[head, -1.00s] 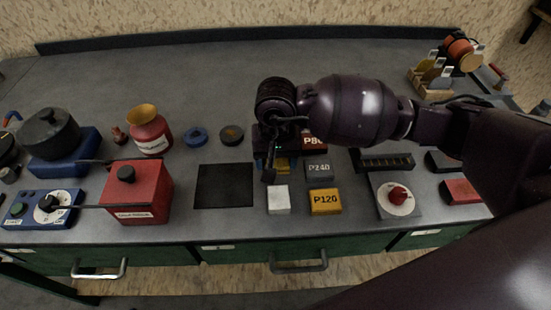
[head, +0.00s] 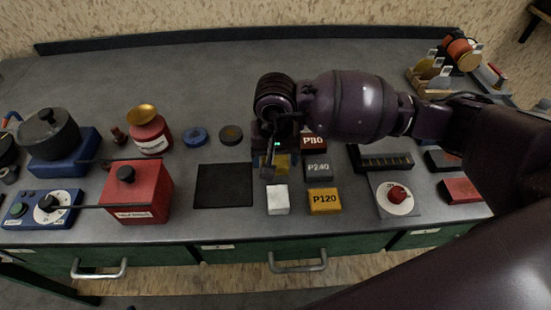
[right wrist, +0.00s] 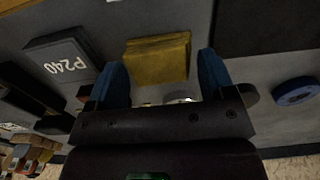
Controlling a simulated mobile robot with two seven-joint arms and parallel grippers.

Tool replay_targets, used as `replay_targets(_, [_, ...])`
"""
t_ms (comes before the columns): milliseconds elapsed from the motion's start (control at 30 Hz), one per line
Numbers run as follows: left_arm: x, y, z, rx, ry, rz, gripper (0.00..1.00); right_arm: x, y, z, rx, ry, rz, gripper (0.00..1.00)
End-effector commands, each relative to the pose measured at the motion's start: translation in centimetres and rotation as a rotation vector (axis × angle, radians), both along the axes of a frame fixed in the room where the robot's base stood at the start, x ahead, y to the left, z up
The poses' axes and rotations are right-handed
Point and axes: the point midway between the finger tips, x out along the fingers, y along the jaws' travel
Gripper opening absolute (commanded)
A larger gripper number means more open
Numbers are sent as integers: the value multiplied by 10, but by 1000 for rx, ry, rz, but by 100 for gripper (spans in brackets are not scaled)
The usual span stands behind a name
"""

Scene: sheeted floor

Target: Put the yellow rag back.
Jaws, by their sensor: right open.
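The yellow rag (head: 281,163) is a small folded square on the grey bench, behind the white block (head: 278,199) and left of the P240 block (head: 319,170). My right gripper (head: 272,168) is open just above it and partly hides it in the head view. In the right wrist view the rag (right wrist: 158,58) lies flat in front of the gap between the two blue fingers (right wrist: 162,78), with nothing held. I cannot tell whether the fingers touch the rag. My left gripper is not in view.
A black square mat (head: 223,186) lies bare to the left. An orange P120 block (head: 325,201) and a red P80 block (head: 313,142) stand close on the right. A red box (head: 139,190) and a red-knobbed device (head: 397,197) stand farther out. The back of the bench is mostly clear.

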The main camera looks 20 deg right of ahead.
Motion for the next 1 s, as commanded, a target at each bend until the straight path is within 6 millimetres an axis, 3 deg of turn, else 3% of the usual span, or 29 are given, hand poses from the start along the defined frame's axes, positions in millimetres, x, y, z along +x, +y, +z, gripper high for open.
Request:
replay_targets(300, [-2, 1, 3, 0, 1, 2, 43, 1, 0, 64, 1, -5, 2, 76])
replay_targets(500, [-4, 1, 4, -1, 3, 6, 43, 1, 0, 93, 0, -3, 1, 76])
replay_targets(700, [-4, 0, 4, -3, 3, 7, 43, 0, 0, 107, 0, -1, 0, 76])
replay_targets(1000, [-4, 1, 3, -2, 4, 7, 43, 0, 0, 109, 0, 1, 0, 76])
